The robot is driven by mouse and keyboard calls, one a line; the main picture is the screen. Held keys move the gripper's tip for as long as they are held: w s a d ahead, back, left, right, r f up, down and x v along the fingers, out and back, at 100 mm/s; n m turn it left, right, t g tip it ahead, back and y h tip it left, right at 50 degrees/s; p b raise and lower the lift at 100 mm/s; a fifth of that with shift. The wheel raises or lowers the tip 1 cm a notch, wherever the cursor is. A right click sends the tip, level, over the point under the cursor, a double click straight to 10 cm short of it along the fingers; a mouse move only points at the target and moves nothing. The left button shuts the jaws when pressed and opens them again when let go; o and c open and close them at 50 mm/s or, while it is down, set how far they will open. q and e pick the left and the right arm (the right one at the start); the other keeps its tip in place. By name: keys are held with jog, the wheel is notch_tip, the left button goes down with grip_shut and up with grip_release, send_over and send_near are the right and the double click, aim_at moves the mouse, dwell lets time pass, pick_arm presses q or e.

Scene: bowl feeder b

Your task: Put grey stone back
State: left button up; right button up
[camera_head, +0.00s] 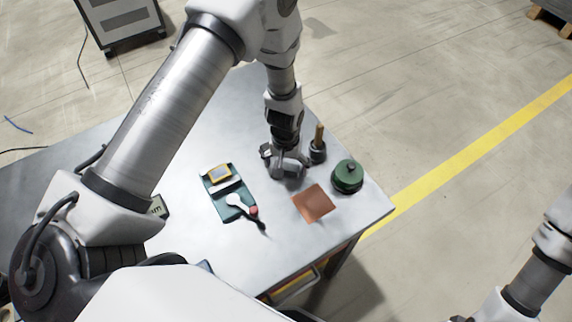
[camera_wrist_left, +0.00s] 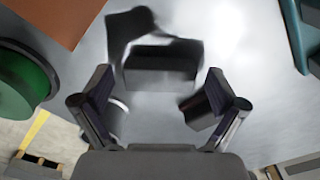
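A dark grey block (camera_wrist_left: 162,68), which looks like the grey stone, shows in the left wrist view just beyond and between the fingertips of my left gripper (camera_wrist_left: 158,88). The fingers are spread, with a small gap on each side of the block. In the head view my left gripper (camera_head: 287,168) is low over the table and hides the block. The tray also shows at the right edge of the wrist view (camera_wrist_left: 296,38). My right gripper is out of view.
A brown mat (camera_head: 314,203) lies near the gripper, beside a green round pot (camera_head: 347,177). A dark cup with a wooden handle (camera_head: 318,152) stands close right of the gripper. A white-handled tool (camera_head: 240,205) lies over the tray.

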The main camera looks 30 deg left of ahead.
aim_at(286, 167)
pick_arm(q)
jog(key=shift+s+d+r, duration=0.15)
jog(key=shift+r, duration=0.25)
notch_tip(286, 167, up, 12)
jog(key=b, duration=0.2)
jog(key=shift+f+b, duration=0.2)
jog(key=shift+b, duration=0.1)
